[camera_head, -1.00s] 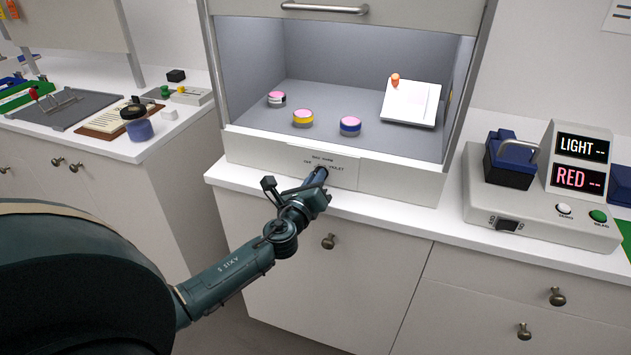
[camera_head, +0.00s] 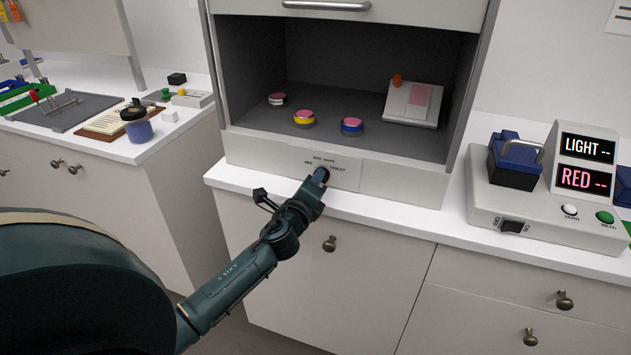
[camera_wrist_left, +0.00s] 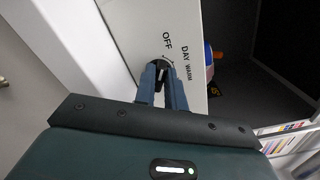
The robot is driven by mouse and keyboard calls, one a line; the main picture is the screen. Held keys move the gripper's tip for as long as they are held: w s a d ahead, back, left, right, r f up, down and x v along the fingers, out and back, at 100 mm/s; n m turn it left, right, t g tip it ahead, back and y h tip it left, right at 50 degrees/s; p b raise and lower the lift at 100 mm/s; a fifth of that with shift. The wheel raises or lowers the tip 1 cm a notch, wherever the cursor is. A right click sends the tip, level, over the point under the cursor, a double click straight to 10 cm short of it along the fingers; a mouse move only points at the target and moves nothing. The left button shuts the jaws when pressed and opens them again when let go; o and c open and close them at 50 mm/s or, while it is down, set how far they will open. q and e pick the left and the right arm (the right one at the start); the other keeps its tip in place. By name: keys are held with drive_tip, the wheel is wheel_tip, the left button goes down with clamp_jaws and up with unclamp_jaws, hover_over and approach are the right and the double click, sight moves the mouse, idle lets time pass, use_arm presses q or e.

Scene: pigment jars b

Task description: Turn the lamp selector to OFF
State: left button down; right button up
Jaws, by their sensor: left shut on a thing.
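The lamp selector (camera_wrist_left: 159,65) is a small dark round knob on the pale front panel (camera_head: 260,165) of the viewing booth. The labels OFF, DAY and WARM show around it in the left wrist view. Which label its pointer faces I cannot tell clearly. My left gripper (camera_wrist_left: 163,88) is shut on the knob, with one blue-grey finger on each side. In the head view my left gripper (camera_head: 320,176) reaches the panel and hides most of the knob. The booth interior (camera_head: 370,80) is dark. My right gripper is not in view.
Several pink-topped jars (camera_head: 303,118) and a tilted board (camera_head: 412,104) with a pink patch stand inside the booth. A meter (camera_head: 545,215) reading LIGHT and RED is on the counter at right. A narrow white counter edge (camera_head: 385,215) runs below the panel.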

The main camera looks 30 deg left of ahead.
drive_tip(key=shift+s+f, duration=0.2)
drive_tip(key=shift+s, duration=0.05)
use_arm(q)
drive_tip(key=c, duration=1.5)
unclamp_jaws()
drive_tip(key=shift+o, duration=0.2)
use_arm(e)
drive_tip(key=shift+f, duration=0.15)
use_arm(q)
drive_tip(key=b+v, duration=0.1)
drive_tip(key=v, duration=1.2)
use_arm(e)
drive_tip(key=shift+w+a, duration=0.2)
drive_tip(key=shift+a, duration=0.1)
use_arm(q)
drive_tip(key=shift+s, duration=0.1)
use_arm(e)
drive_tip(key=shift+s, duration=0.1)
